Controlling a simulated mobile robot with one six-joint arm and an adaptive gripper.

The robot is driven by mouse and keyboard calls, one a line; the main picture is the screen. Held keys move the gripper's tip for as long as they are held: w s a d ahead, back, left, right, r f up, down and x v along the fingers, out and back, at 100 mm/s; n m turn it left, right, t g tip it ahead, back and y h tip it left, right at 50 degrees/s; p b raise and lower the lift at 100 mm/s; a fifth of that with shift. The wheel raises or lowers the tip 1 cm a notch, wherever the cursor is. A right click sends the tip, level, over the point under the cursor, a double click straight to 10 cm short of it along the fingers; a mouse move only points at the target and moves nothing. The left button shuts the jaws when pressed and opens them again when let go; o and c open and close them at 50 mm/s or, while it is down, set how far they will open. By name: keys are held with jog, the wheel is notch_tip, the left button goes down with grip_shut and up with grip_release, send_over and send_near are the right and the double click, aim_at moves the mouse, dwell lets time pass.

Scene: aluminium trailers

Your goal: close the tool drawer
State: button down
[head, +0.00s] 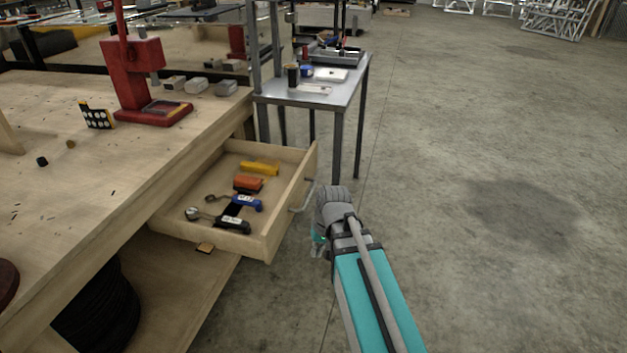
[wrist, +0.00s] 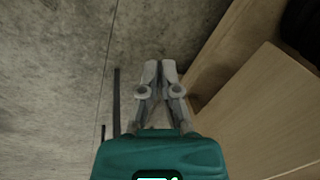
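The tool drawer (head: 283,222) is pulled out from under the workbench in the head view. It is a light wooden box with a metal handle (head: 303,197) on its front. Inside lie a yellow tool (head: 259,168), an orange tool (head: 248,184), and blue- and black-handled tools. My gripper (head: 318,242) is low in front of the drawer, to the right of its front panel, and partly hidden by my arm. In the wrist view my gripper (wrist: 160,66) has its fingertips together with nothing visible between them. Pale wood (wrist: 262,110) shows at its right; contact is not visible.
The wooden workbench (head: 60,190) carries a red press (head: 135,80) and small parts. A grey metal table (head: 330,92) with items on it stands behind the drawer. A dark coil (head: 95,310) sits under the bench. The concrete floor at the right is clear.

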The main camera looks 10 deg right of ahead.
jog(key=w+d+f+m+t+y+b, duration=0.1)
jog(key=w+f+y+b, duration=0.1)
jog(key=w+y+b, duration=0.35)
jog(key=m+t+y+b, duration=0.4)
jog(key=t+y+b, duration=0.4)
jog(key=b, duration=0.1)
send_near(309, 172)
jog(key=s+v, duration=0.1)
jog(key=v, duration=0.5)
jog(key=shift+w+r, duration=0.25)
jog(key=shift+r, duration=0.3)
jog(key=shift+d, duration=0.1)
jog(key=x, duration=1.4)
jog(key=shift+f, duration=0.25)
